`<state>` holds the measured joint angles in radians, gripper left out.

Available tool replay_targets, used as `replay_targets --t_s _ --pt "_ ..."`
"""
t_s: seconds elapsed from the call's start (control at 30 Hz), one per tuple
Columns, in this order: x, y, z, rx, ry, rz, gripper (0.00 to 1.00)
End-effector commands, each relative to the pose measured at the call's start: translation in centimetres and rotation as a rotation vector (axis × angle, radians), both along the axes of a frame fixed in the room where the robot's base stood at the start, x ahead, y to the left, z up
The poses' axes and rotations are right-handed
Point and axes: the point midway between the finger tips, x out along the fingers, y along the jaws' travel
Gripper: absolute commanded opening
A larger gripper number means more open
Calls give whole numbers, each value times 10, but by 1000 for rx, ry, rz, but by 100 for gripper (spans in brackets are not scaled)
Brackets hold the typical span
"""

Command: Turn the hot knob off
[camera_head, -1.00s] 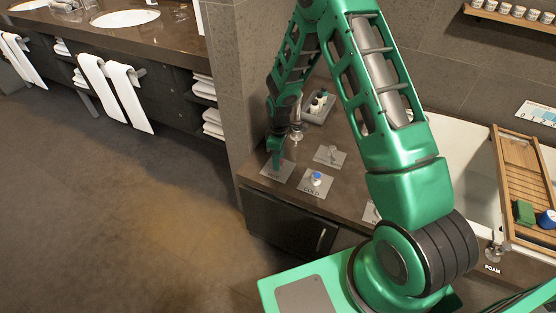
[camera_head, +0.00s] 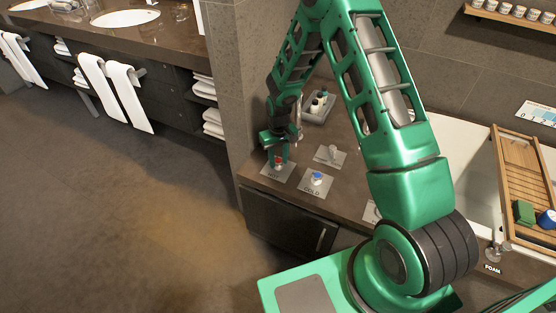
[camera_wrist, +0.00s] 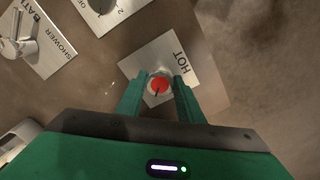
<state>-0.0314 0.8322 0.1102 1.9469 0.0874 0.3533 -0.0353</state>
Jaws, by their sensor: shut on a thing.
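The hot knob is a round metal knob with a red top and a dark pointer line; it shows in the wrist view (camera_wrist: 159,85) between my fingers. It stands on a square metal plate marked HOT (camera_wrist: 183,58). My gripper (camera_wrist: 160,90) is shut on the knob, one finger on each side. In the head view my gripper (camera_head: 278,160) points down over the HOT plate (camera_head: 284,170) at the counter's left end, and the red knob is partly hidden by the fingers.
The cold knob (camera_head: 316,179) with a blue top stands on its plate to the right. A bath/shower lever (camera_head: 332,153) stands behind it. A grey tray of small bottles (camera_head: 319,104) lies farther back. A wooden bath rack (camera_head: 521,180) spans the tub at right.

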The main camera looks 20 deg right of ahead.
Motion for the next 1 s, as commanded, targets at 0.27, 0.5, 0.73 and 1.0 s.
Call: replay_targets --t_s 0.27,0.5,0.73,1.0 --pt "4 -2 2 -3 -9 -265 11" --pt "4 -2 2 -2 -10 -466 11" --pt "5 -2 2 -1 -11 -606 11" --pt "5 -2 2 -3 -12 -689 11"
